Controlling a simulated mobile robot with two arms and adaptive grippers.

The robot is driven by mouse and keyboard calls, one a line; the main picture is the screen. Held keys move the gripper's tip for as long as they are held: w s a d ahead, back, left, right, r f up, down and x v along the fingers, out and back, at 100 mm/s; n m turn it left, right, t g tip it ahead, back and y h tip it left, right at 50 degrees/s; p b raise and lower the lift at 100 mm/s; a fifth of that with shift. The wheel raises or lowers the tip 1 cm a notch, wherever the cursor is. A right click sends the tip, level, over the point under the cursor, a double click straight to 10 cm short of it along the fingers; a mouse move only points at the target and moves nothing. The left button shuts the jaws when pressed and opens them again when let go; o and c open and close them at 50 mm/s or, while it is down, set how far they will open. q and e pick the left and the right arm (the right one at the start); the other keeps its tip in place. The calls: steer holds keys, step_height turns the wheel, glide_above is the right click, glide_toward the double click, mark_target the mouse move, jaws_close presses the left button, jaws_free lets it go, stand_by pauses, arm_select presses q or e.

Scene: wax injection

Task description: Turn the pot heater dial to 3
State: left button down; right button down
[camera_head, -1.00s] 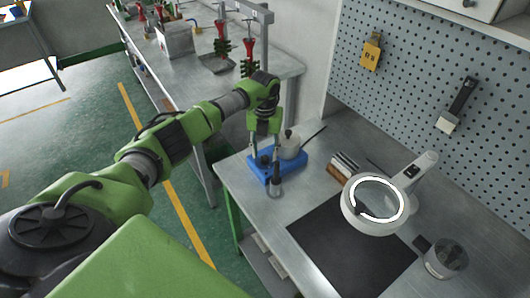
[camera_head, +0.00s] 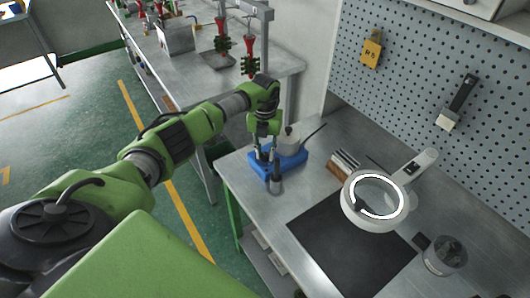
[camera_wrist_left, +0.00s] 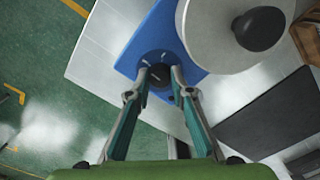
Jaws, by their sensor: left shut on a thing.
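The blue pot heater (camera_head: 291,163) sits at the near left corner of the metal workbench, with a grey lidded pot (camera_head: 290,142) on it. In the left wrist view the heater's blue top (camera_wrist_left: 158,37) carries a round black dial (camera_wrist_left: 158,74) with white marks around it. My left gripper (camera_wrist_left: 159,82) points down over the heater, its two fingers shut on the dial from both sides. The dial's number is too small to read. My right gripper is not in view.
A ring-lit magnifier lamp (camera_head: 375,199) stands over a black mat (camera_head: 345,250) on the workbench (camera_head: 270,215). A glass jar (camera_head: 445,257) is at the right. A pegboard (camera_head: 410,90) closes the back.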

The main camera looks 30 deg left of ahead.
arm_select(q)
steer(key=m+b, duration=0.2)
steer(key=m, duration=0.1)
steer(key=shift+f+b, duration=0.15)
steer(key=shift+b, duration=0.2)
steer(key=m+b, duration=0.3)
steer(key=m, duration=0.1)
steer(key=shift+m, duration=0.3)
steer(key=m+b, duration=0.2)
steer(key=m, duration=0.2)
steer(key=shift+m+b, duration=0.3)
steer(key=m+b, duration=0.1)
steer(key=m, duration=0.3)
steer(key=shift+m+b, duration=0.3)
steer(key=shift+b, duration=0.1)
steer(key=m+b, duration=0.1)
steer(key=m, duration=0.3)
steer(key=shift+m, duration=0.3)
steer(key=m+b, duration=0.1)
steer(key=m, duration=0.3)
steer(key=m+b, duration=0.1)
steer(key=m, duration=0.4)
steer(key=shift+m, duration=2.6)
